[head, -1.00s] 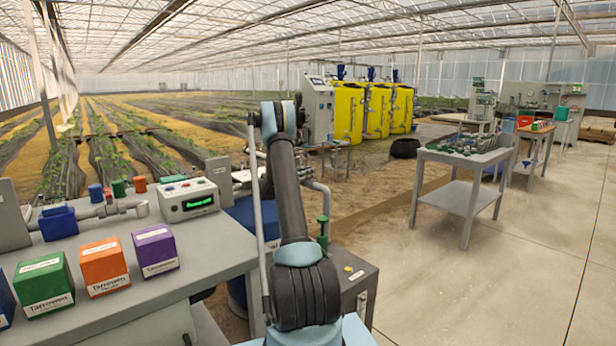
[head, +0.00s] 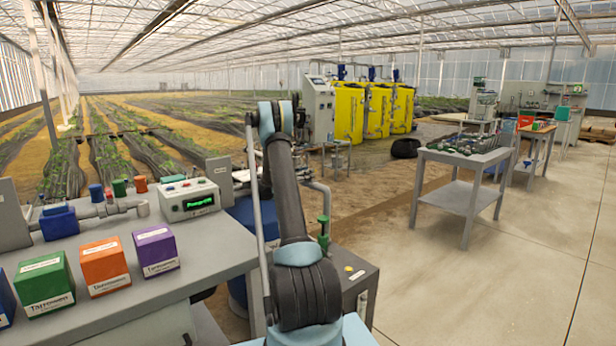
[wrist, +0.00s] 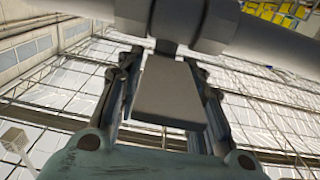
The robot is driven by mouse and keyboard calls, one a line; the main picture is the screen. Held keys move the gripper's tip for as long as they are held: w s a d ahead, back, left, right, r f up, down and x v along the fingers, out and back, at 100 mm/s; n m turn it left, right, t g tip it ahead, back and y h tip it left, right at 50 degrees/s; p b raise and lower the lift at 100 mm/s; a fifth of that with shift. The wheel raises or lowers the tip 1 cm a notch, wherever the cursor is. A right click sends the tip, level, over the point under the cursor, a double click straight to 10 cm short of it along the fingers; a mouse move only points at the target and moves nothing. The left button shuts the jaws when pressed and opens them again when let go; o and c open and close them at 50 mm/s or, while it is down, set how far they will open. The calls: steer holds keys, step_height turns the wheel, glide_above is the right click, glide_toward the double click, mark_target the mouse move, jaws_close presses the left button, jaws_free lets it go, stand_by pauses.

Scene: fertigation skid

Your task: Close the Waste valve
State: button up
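In the wrist view, a flat grey plate-like handle (wrist: 168,95) hangs from a thick grey pipe fitting (wrist: 190,20) on a short stem. No label shows on it, so I cannot read whether it is the Waste valve. My gripper (wrist: 166,75) is open, with one dark finger on each side of the handle. The fingers look close to its edges; I cannot tell whether either touches. In the head view, my gripper is hidden behind my raised arm, near the grey pipework (head: 318,187).
A grey bench (head: 215,245) at left holds green (head: 44,285), orange (head: 104,267) and purple (head: 155,251) boxes and a control unit (head: 188,200). A green-topped valve (head: 323,232) stands right of my arm. Yellow tanks (head: 349,112) stand behind.

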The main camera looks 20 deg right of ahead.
steer(key=v, duration=1)
steer(key=shift+a, duration=0.15)
